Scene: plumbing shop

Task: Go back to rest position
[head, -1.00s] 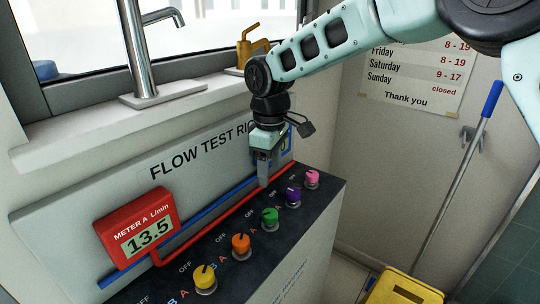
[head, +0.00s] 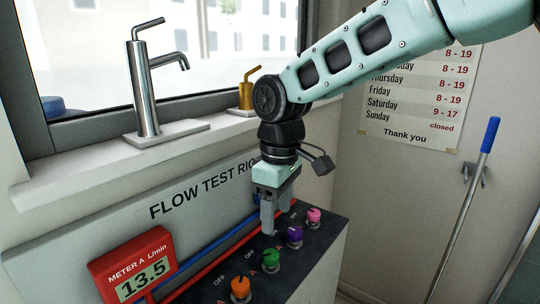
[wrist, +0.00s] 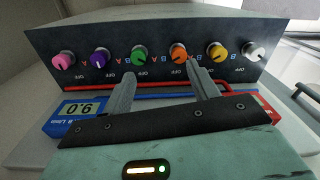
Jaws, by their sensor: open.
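My gripper (head: 267,222) hangs pointing down over the back of the flow test rig (head: 185,215), near the purple knob (head: 294,235) and green knob (head: 271,259) in the head view. In the wrist view its two fingers (wrist: 160,82) are spread apart with nothing between them. The fingertips point toward the row of knobs, and the green knob (wrist: 138,56) and orange knob (wrist: 179,54) show beyond them. I cannot tell whether a finger touches the panel.
A red meter (head: 137,267) reads 13.5 at the rig's left. A blue meter (wrist: 75,108) shows in the wrist view. A tap (head: 147,90) and a small brass tap (head: 248,92) stand on the sill behind. A blue-handled pole (head: 466,204) leans at the right wall.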

